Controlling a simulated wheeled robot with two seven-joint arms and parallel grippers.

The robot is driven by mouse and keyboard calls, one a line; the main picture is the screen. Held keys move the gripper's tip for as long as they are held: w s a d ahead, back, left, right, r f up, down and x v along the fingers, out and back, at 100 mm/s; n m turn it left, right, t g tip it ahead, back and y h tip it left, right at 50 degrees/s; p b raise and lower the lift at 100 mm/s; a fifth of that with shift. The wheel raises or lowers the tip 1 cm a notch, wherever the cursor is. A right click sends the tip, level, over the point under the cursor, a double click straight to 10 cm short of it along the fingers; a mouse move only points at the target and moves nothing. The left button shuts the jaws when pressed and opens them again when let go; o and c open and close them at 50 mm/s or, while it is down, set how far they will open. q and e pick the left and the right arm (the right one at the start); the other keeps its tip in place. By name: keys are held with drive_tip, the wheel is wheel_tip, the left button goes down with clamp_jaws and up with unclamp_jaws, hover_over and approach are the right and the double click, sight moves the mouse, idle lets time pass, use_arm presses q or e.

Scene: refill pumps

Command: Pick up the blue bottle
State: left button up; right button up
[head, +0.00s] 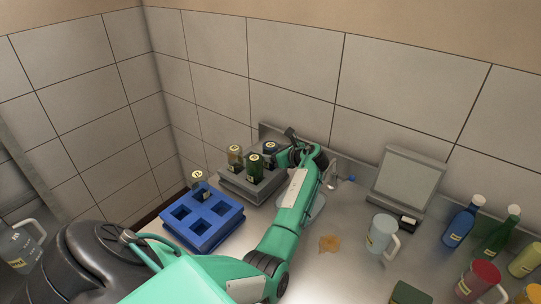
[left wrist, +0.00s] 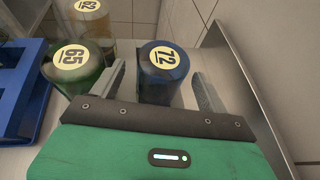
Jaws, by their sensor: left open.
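A dark blue bottle (left wrist: 163,88) with a round yellow label numbered 72 on top stands upright in the left wrist view. In the head view the blue bottle (head: 270,147) shows in the grey rack, partly hidden by my gripper. My left gripper (left wrist: 158,73) is open, with one finger on each side of this bottle; whether they touch it I cannot tell. In the head view my left gripper (head: 284,143) is over the rack's right end. Another blue bottle (head: 462,223), with a narrow neck, stands at the right. My right gripper is not in view.
A green bottle (left wrist: 72,72) numbered 65 stands close to the left finger, with a yellowish bottle (left wrist: 92,22) behind. The blue tray (head: 203,245) lies left of the grey rack (head: 234,193). Right are a white mug (head: 380,233) and a panel (head: 408,180). The wall is close behind.

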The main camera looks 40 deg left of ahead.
use_arm(q)
drive_tip(key=x, duration=0.2)
drive_tip(key=shift+a+f, duration=0.15)
drive_tip(key=shift+a, duration=0.15)
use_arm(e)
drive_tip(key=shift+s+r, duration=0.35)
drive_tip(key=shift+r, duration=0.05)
use_arm(q)
drive_tip(key=shift+d, duration=0.1)
drive_tip(key=shift+c, duration=1.3)
drive_tip(key=c, duration=0.9)
